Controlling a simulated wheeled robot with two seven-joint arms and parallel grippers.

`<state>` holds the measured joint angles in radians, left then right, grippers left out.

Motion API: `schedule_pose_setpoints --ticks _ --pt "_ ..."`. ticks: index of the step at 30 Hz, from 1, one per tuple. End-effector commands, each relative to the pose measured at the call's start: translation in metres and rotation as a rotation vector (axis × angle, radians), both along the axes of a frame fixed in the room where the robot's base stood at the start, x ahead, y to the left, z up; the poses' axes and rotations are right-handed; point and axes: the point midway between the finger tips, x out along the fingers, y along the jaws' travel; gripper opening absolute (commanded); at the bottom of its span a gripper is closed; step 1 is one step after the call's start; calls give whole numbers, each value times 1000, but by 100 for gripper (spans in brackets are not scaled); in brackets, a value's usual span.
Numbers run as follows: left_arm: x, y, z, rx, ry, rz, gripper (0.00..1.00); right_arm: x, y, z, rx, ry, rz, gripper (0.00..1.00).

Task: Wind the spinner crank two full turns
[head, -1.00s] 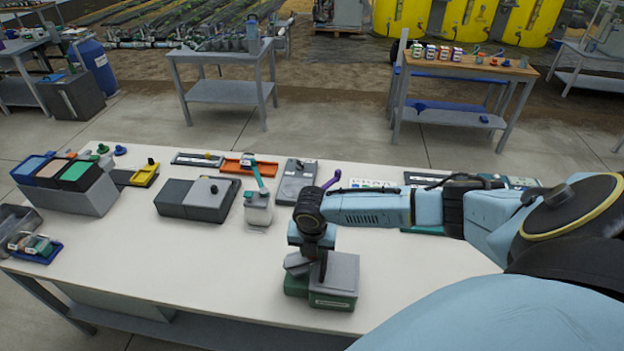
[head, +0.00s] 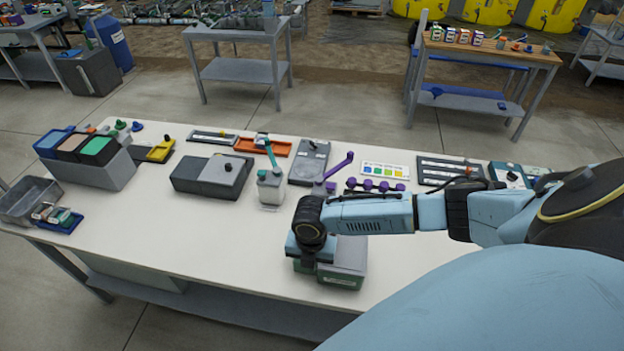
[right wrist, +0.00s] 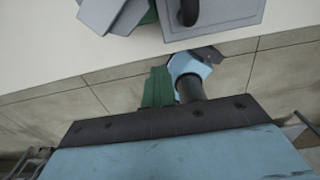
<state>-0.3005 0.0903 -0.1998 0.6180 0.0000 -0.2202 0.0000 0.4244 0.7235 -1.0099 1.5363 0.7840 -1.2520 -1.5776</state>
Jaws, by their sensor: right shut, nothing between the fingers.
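I cannot tell for certain which part is the spinner crank. A green box with a grey top (head: 343,265) stands at the table's front, under my right wrist. A purple lever (head: 340,167) slants up behind my wrist, its foot partly hidden. A white jar with a teal arm (head: 271,186) stands to the left. My right gripper (head: 306,263) points down at the left side of the green box, shut and empty; its fingertips are mostly hidden. In the right wrist view a grey top (right wrist: 225,14) carries a dark curved part (right wrist: 190,12). My left gripper is out of view.
The white table (head: 190,240) has free room at front left. Coloured bins (head: 85,150) stand at left.

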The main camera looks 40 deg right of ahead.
Motion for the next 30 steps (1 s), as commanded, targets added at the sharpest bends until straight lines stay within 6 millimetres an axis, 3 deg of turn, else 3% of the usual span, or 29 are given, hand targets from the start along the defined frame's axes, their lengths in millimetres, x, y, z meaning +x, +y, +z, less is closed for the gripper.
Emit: schedule_pose_setpoints --ticks 1,6,17,23,30 --pt "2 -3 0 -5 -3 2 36 0 1 0 1 -1 1 1" --pt "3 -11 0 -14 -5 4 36 1 2 0 0 -1 1 23" --pt "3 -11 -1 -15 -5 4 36 2 1 4 0 -3 0 24" --pt "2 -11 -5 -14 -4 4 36 2 1 31 0 -6 3 24" --pt "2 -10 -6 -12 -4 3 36 2 0 88 0 -6 3 24"
